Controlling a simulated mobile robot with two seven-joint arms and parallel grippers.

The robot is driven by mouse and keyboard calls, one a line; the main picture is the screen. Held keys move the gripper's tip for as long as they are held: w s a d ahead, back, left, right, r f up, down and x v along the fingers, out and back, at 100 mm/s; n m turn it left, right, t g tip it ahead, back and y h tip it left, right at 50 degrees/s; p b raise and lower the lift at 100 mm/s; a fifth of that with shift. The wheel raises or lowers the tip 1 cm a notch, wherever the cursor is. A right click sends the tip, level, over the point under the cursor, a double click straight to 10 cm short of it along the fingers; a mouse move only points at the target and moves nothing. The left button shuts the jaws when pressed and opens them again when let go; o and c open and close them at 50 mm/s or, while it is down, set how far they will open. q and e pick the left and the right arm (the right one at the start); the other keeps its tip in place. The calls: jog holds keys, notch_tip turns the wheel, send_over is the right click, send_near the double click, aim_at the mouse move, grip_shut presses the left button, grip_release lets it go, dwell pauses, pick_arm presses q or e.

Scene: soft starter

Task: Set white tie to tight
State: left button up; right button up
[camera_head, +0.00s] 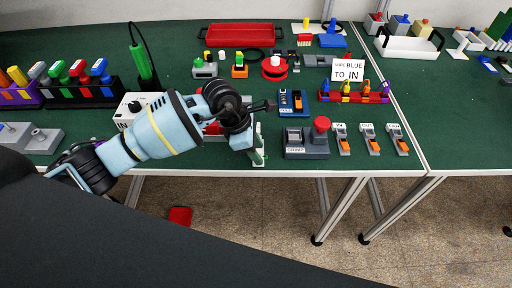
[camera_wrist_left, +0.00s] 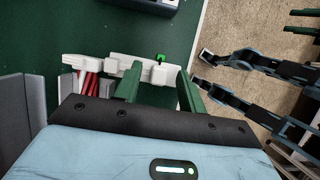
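The white tie piece (camera_wrist_left: 120,63) is a pale bar with a small white tab, a bright green patch (camera_wrist_left: 158,57) and red wires (camera_wrist_left: 88,86) beside it. It lies near the table's front edge, partly hidden behind my left gripper in the head view. My left gripper (camera_wrist_left: 160,85) is open. Its two dark green fingers straddle the white tab, with space around it; I cannot tell whether they touch the bar.
A grey box with a red button (camera_head: 322,124) stands just right of the left gripper. A white dial box (camera_head: 130,107) is behind my arm. The table edge and floor are close by.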

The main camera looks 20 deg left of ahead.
pick_arm(q)
jog(key=shift+r, duration=0.1)
jog(key=v, duration=0.7)
jog(key=shift+a+r, duration=0.25)
jog(key=shift+r, duration=0.05)
dwell(0.3)
